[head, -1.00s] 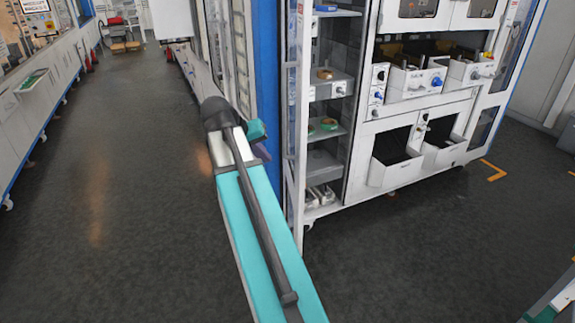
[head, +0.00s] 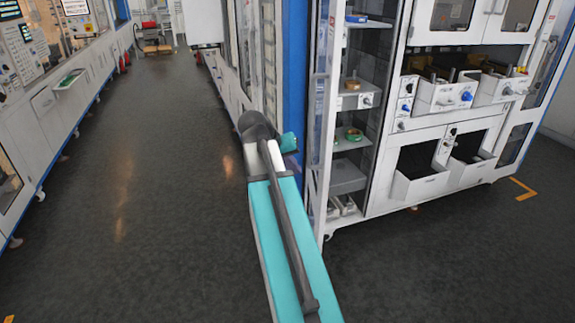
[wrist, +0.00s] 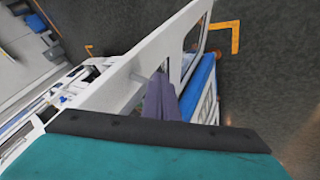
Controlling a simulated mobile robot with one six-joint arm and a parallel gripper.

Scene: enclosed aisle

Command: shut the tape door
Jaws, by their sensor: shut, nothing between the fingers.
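The tape door (head: 318,130) is a tall, narrow, white-framed panel at the left front of the tape cabinet. It stands open, and the shelves behind it are exposed. Tape rolls sit on these shelves, among them a green one (head: 353,134). In the wrist view a long white frame (wrist: 150,50), which looks like the door, crosses the middle. My gripper (wrist: 161,98) shows there as dark purple fingers, shut and empty, close beside this frame. Whether they touch it I cannot tell. In the head view my arm mostly hides the gripper, just left of the door.
White machine fronts with bins (head: 420,185) stand right of the shelves. A blue post (head: 292,70) rises behind my arm. Open dark floor (head: 140,200) lies to the left, up to a long row of white cabinets (head: 45,110). A yellow floor mark (head: 524,190) is at right.

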